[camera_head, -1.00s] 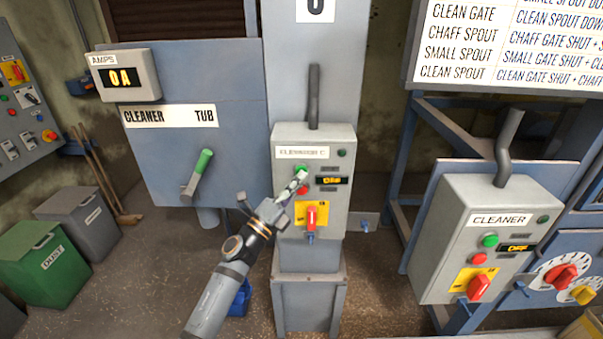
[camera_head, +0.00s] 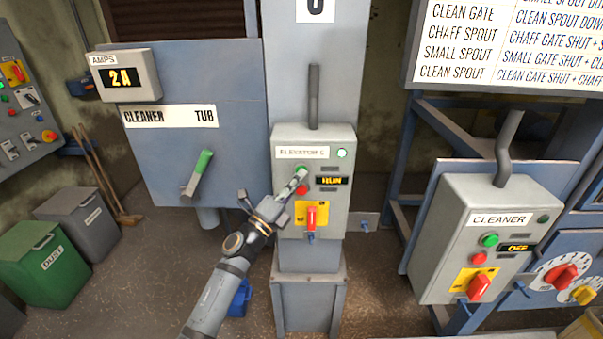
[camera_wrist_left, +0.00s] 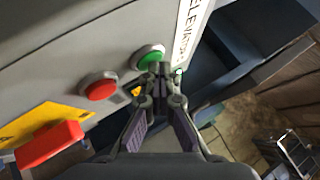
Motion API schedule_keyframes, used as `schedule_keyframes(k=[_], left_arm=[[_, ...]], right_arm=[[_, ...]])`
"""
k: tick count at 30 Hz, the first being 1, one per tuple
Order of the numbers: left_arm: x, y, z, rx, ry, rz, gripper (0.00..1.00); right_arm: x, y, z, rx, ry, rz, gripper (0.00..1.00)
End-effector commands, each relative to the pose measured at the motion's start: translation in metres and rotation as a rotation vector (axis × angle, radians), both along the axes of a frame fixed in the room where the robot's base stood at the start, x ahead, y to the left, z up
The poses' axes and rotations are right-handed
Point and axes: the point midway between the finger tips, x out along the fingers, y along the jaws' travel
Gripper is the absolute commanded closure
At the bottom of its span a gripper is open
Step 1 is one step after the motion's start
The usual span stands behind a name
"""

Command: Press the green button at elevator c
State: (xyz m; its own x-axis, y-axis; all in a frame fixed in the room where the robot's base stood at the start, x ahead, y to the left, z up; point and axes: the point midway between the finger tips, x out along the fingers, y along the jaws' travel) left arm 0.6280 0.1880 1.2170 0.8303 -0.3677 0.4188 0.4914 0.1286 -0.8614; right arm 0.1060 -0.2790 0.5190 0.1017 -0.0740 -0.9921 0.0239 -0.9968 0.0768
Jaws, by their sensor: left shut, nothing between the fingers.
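The elevator C control box (camera_head: 338,150) is grey and mounted on a post. Its lamp (camera_head: 342,153) is lit and its small display (camera_head: 331,181) reads "RUN". My left gripper (camera_head: 300,175) is shut and empty, its tips at the green button (camera_head: 299,169), which they partly cover. In the left wrist view the green button (camera_wrist_left: 148,57) shows just beside the closed fingertips (camera_wrist_left: 160,72); I cannot tell whether they touch it. The red button (camera_head: 302,190) is below it, with a red switch (camera_head: 311,217) on a yellow plate lower down. My right gripper is not in view.
The amps meter (camera_head: 124,76) reads about "2A". The separate cleaner box (camera_head: 460,240) at the right reads "OFF". Bins (camera_head: 45,262) stand on the floor at left.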

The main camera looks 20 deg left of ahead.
Motion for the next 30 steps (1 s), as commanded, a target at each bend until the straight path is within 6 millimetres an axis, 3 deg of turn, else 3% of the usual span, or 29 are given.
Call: schedule_keyframes(k=[23, 30], left_arm=[[-0.019, -0.005, 0.000, 0.000, 0.000, 0.000, 1.00], [-0.041, -0.012, 0.000, -0.002, 0.001, 0.000, 1.00]], right_arm=[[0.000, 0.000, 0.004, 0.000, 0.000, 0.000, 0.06], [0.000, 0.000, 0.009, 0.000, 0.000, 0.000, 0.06]])
